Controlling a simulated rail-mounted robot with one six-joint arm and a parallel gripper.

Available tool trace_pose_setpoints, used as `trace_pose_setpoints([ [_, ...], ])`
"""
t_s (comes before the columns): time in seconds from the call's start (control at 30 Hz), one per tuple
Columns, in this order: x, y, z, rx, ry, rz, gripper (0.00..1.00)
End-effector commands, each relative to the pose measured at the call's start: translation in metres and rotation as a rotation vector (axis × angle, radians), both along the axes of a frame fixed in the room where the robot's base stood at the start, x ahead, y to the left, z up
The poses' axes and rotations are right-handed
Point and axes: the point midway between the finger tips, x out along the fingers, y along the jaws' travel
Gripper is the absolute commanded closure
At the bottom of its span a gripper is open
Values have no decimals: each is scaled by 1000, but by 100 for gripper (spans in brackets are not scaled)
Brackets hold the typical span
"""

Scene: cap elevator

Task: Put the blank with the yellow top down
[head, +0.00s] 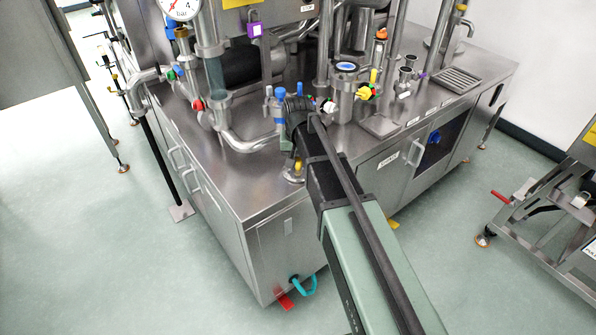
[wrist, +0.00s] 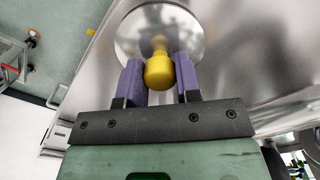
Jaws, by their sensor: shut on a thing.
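The blank is a round, shiny metal disc (wrist: 128,45) with a yellow knob (wrist: 159,70) on top. My gripper (wrist: 158,62) has two purple fingers, shut on the yellow knob from both sides. In the head view, my gripper is mostly hidden behind my dark wrist, near the front left corner of the steel worktop (head: 228,178). A small round disc with a yellow part, likely the blank (head: 293,176), shows just below it there. I cannot tell whether the disc touches the worktop or hangs a little above it.
Blue-topped fittings (head: 281,97) and a curved steel pipe (head: 250,142) stand close by to the left and behind. A blue-lidded pot (head: 346,68) and a yellow handle (head: 366,92) are to the right. Bare worktop lies at the front left.

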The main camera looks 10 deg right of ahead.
Motion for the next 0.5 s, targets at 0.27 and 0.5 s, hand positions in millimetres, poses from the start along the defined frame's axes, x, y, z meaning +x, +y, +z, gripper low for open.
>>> trace_pose_setpoints([
  [0.27,0,0,-4,0,0,0,100],
  [0.5,0,0,-5,0,0,0,46],
])
